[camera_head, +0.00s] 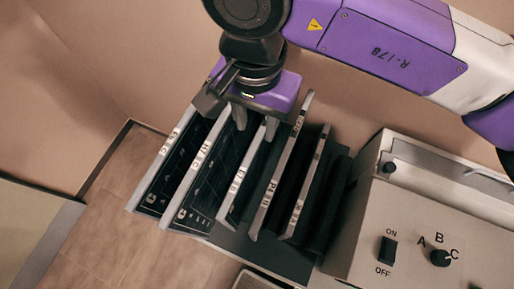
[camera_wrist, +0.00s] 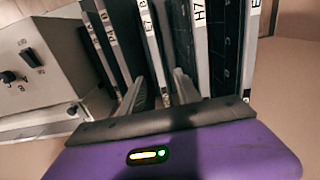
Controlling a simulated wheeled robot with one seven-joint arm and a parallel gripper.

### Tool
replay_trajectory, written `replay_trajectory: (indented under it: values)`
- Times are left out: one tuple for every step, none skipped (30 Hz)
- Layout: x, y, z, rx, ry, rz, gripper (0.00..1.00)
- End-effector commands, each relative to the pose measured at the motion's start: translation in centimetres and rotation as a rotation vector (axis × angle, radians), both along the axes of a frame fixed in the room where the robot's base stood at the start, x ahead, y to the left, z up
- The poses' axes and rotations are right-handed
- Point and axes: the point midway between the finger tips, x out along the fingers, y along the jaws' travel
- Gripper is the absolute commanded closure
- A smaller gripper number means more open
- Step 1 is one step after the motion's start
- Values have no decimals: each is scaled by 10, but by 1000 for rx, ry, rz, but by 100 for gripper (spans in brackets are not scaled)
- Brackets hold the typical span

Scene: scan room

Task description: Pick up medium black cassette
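Several cassettes with dark faces and pale labelled edges stand side by side in a dark rack. The middle one, a shorter cassette labelled E7 (camera_head: 240,182), has its edge running between my fingers in the wrist view (camera_wrist: 154,52). My gripper (camera_head: 256,124) points down over its upper end. Its two fingers (camera_wrist: 160,88) are apart, one on each side of this edge, with gaps showing. Two larger cassettes stand to the left in the head view, one labelled H7 (camera_head: 192,177) and an outer one (camera_head: 162,172). The lower parts of the cassettes are hidden in the rack.
The P4 cassette (camera_head: 268,195) and a thinner one (camera_head: 306,190) stand close on the right in the head view. A beige control box (camera_head: 425,220) with a switch and a dial stands right of the rack (camera_head: 265,257). Wooden floor lies at lower left.

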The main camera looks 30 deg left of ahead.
Motion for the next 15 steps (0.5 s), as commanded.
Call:
replay_trajectory:
  values:
    - [0,0,-4,-1,3,-1,61]
    - [0,0,-7,-1,3,-1,61]
    - [-1,0,-12,0,4,-1,61]
    - [-1,0,-15,0,3,-1,61]
    - [-1,0,-17,0,3,-1,61]
    - [-1,0,-20,0,3,-1,61]
    - [-1,0,-23,0,3,-1,61]
    - [-1,0,-25,1,3,-1,61]
    - [-1,0,-28,1,3,-1,61]
    - [-1,-1,-30,1,4,-1,61]
    - [-1,-1,-34,1,4,-2,61]
    - [-1,-1,-38,1,5,-3,61]
    - [-1,-1,-42,1,5,-3,61]
    - [-1,-2,-46,0,6,-2,61]
    - [-1,-2,-50,0,4,-1,61]
